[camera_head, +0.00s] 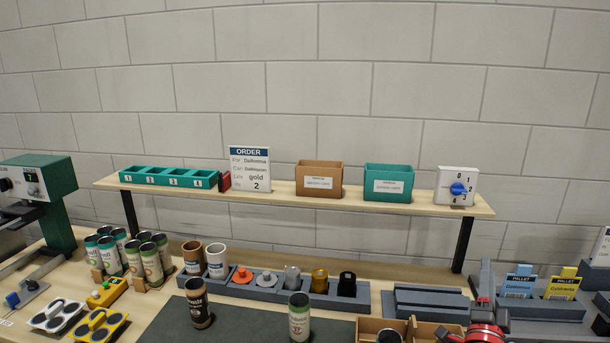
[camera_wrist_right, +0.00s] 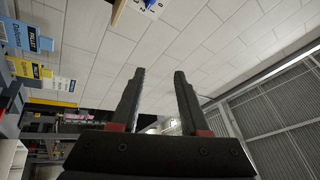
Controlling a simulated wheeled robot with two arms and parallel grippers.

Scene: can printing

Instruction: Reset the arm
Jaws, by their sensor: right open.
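My right gripper (camera_head: 484,300) is at the lower right of the head view, with dark fingers and red parts at its base. It stands in front of the grey fixtures at the table's right part. In the right wrist view its two black fingers (camera_wrist_right: 159,72) are apart, with nothing between them. Beyond them are the block wall and a slatted grey panel. My left gripper is not in the head view.
A wooden divided box (camera_head: 368,328) stands close left of my right gripper. Pallet-sign holders (camera_head: 540,305) are to its right. A shelf (camera_head: 400,205) spans behind.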

